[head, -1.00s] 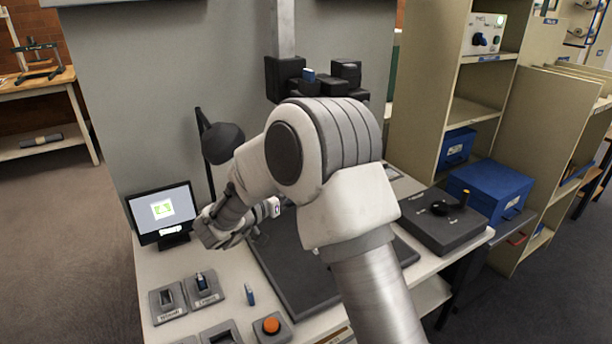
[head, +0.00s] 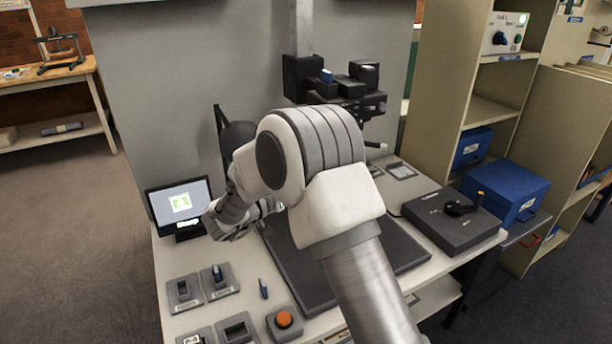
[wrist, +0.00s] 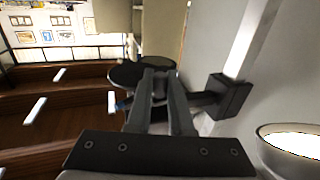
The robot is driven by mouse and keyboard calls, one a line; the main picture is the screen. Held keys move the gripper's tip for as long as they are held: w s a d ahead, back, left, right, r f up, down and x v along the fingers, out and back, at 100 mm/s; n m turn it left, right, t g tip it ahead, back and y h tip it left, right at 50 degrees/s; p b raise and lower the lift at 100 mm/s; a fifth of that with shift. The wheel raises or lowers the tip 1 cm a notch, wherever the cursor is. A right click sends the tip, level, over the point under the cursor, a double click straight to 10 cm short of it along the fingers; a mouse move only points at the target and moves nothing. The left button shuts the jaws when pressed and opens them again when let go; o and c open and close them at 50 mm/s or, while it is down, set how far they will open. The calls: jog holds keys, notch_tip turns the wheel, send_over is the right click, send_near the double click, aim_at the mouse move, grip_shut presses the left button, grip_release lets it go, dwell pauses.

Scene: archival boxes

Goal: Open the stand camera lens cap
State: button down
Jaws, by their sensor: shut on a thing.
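The black stand camera (head: 335,85) is on the upright column behind my arm, with a small blue part on top. In the wrist view its black body and bracket (wrist: 230,95) show beside the pale column. My gripper (wrist: 158,72) reaches to the camera, its two fingers close together at a dark rounded piece (wrist: 128,73), which appears to be the lens cap. The fingers cover part of it, so whether it is seated or swung aside is unclear. In the head view my arm hides the gripper and the camera's underside.
A dark lamp head (head: 238,135) stands left of my arm; a bright-lined shade (wrist: 292,140) is close by in the wrist view. Below are a monitor (head: 180,203), a dark baseboard (head: 405,255), an orange button (head: 284,319) and a crank box (head: 452,217). Shelves (head: 490,112) stand right.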

jog(key=c, duration=0.8)
grip_release()
jog(key=p+v, duration=0.3)
jog(key=v, duration=1.4)
jog(key=shift+s+a, duration=0.15)
